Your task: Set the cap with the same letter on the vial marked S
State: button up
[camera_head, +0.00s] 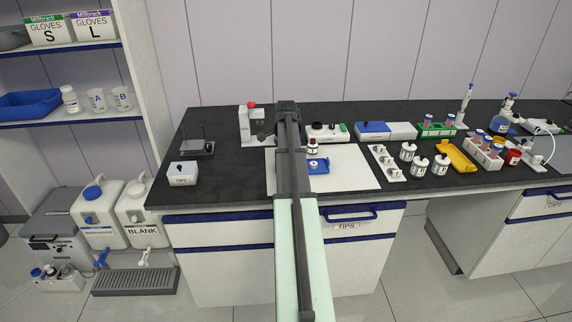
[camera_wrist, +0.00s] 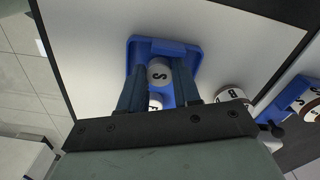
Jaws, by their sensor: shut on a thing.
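My gripper (camera_wrist: 160,70) is shut on a white round piece marked S (camera_wrist: 159,74), held between the fingertips above a blue tray (camera_wrist: 186,47). Whether it touches the tray is unclear. A second white lettered piece (camera_wrist: 155,102) shows between the fingers, partly hidden; its letter is unclear. In the head view my arm covers the gripper and part of the blue tray (camera_head: 323,168). In the wrist view a white-topped round piece (camera_wrist: 232,96), apparently marked B, is beside the right finger, partly covered.
The tray lies on a white mat (camera_head: 350,172). To the right are a white holder with several knobs (camera_head: 386,162), several white-capped vials (camera_head: 420,166) and a yellow tray (camera_head: 456,155). The mat's right part is clear.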

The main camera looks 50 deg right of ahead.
notch_tip(320, 180, up, 8)
jog(key=shift+r, duration=0.2)
jog(key=shift+m, duration=0.4)
jog(key=w+d+r, duration=0.1)
jog(key=w+d, duration=0.9)
jog(key=w+d+r, duration=0.1)
jog(key=w+d, duration=0.4)
jog(key=d, duration=0.1)
jog(key=shift+w+d+r, duration=0.1)
jog(key=shift+w+r, duration=0.2)
jog(key=shift+w, duration=0.1)
jog(key=shift+f, duration=0.1)
jog(key=shift+s+f, duration=0.1)
jog(key=shift+f, duration=1.95)
jog(key=shift+f, duration=0.75)
jog(key=o, duration=1.1)
jog(key=shift+c, duration=0.2)
